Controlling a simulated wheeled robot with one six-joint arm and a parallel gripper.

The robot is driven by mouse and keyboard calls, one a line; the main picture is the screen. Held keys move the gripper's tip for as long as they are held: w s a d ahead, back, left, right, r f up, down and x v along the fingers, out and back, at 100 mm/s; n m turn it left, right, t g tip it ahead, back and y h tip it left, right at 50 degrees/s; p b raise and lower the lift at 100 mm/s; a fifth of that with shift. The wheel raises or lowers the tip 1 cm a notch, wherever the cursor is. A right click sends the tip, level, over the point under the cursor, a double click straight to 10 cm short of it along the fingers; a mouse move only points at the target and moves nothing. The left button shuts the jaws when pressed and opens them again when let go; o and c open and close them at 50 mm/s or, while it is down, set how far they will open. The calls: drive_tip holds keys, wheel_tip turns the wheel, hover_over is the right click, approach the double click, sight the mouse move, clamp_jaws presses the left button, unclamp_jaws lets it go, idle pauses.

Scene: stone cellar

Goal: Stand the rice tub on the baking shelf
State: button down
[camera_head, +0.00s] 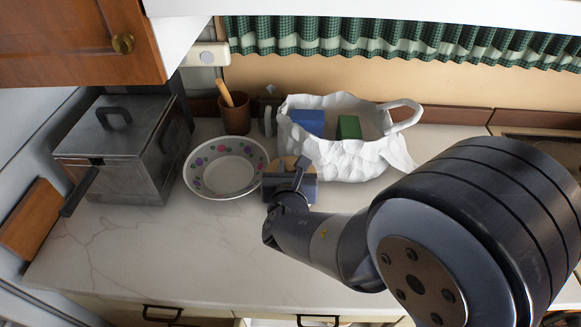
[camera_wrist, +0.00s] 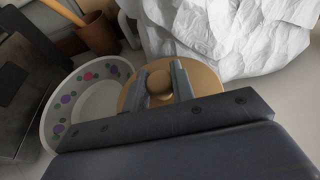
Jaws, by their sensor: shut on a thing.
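My gripper (camera_head: 290,172) is over the counter, just right of the bowl. In the wrist view its two fingers (camera_wrist: 161,78) are closed on the round wooden knob (camera_wrist: 160,86) of a tan disc-shaped lid (camera_wrist: 206,82). The lid's edge also shows in the head view (camera_head: 284,162). It looks like the top of the rice tub, but the body below is hidden by my gripper, so I cannot tell whether it touches the counter. No baking shelf can be made out in either view.
A white bowl with coloured dots (camera_head: 228,187) stands close on the left. A white crumpled-looking basket (camera_head: 345,160) holding blue and green boxes is close behind right. A brown pot (camera_head: 235,118) and a grey metal box (camera_head: 110,150) stand left. The front-left counter (camera_head: 150,250) is clear.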

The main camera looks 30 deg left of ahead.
drive_tip(key=c, duration=1.2)
unclamp_jaws()
drive_tip(key=shift+f, duration=0.1)
